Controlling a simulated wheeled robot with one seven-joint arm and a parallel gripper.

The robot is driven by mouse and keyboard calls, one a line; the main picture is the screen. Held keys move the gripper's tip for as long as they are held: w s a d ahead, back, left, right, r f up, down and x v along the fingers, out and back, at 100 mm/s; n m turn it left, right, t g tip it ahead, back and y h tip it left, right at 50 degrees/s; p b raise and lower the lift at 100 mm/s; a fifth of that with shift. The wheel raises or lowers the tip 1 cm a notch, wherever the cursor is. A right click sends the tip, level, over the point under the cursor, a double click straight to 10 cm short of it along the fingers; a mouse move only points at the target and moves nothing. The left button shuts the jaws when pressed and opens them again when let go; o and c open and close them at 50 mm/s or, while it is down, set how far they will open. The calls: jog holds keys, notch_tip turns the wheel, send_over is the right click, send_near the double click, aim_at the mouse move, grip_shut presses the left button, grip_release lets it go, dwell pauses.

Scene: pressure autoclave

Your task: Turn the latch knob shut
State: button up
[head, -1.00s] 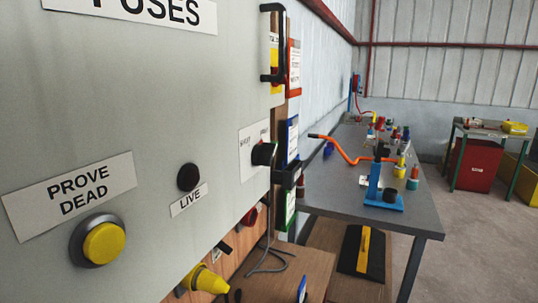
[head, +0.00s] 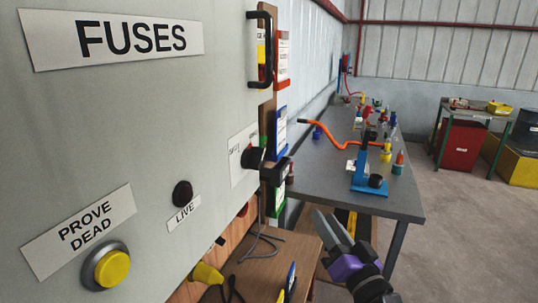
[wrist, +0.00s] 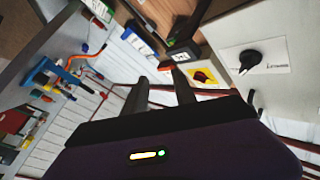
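The latch knob (head: 252,158) is a small black knob on a white lettered plate near the right edge of the grey fuse panel (head: 130,130).
A black block (head: 275,173) sticks out at the panel edge beside the knob. A black handle (head: 262,50) is above it. A yellow button (head: 112,269) is lower left. A grey workbench (head: 320,190) with a blue clamp (head: 370,172) stands behind.

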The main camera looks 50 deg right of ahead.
aim_at(254, 159)
jog(key=w+d+r+n+t+y+p, duration=0.1)
jog(key=w+d+r+y, duration=0.15)
jog(key=r, duration=0.55)
jog(key=w+d+r+t+y+p, duration=0.1)
jog(key=d+r+t+y, duration=0.15)
jog(key=r, duration=0.45)
jog(key=a+n+g+y, duration=0.4)
jog(key=a+n+y, duration=0.2)
jog(key=a+y, duration=0.4)
jog(key=w+a+f+y+p, duration=0.1)
jog(key=w+a+p, duration=0.1)
jog(key=w, duration=0.4)
jog(key=shift+w+p, duration=0.3)
jog(key=shift+w, duration=0.1)
jog(key=shift+a, duration=0.1)
jog(key=shift+c, duration=0.2)
grip_shut()
